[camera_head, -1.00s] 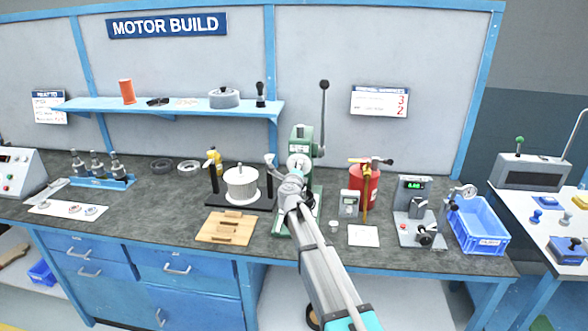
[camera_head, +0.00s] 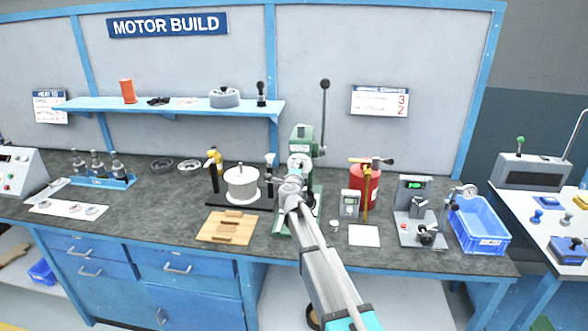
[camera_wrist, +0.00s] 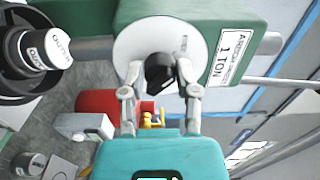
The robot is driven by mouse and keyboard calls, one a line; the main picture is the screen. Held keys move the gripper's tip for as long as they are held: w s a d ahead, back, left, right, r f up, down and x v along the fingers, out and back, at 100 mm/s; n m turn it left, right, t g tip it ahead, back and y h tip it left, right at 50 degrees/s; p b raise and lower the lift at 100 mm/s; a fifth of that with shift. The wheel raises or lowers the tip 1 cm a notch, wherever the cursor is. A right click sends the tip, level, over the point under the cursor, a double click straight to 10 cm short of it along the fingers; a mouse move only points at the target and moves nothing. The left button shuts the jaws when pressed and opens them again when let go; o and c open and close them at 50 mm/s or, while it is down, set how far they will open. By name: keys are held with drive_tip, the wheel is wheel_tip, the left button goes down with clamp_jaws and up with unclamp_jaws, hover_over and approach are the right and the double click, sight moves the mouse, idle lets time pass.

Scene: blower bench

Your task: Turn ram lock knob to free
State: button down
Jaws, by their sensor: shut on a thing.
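The green arbor press (camera_head: 302,140), with its long lever upright, stands at the middle of the bench. In the wrist view its green body (camera_wrist: 195,15) carries a label reading 1 TON. A white round dial plate (camera_wrist: 140,42) sits on its face, with a black knob (camera_wrist: 158,72) at the plate's lower part. My gripper (camera_wrist: 161,82) is shut on the knob, one finger on each side. Small lettering on the plate is too small to read surely. In the head view my wrist covers the knob.
A black stand with a white-grey motor part (camera_head: 241,184) and a wooden block (camera_head: 225,227) are left of the press. A red canister (camera_head: 364,188), a small grey meter (camera_head: 350,204) and a blue bin (camera_head: 480,224) are to the right.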

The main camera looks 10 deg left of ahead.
drive_tip(key=shift+c, duration=1.8)
unclamp_jaws()
drive_tip(key=shift+s, duration=0.1)
drive_tip(key=s, duration=1.2)
drive_tip(key=shift+a, duration=0.25)
drive_tip(key=shift+w, duration=0.1)
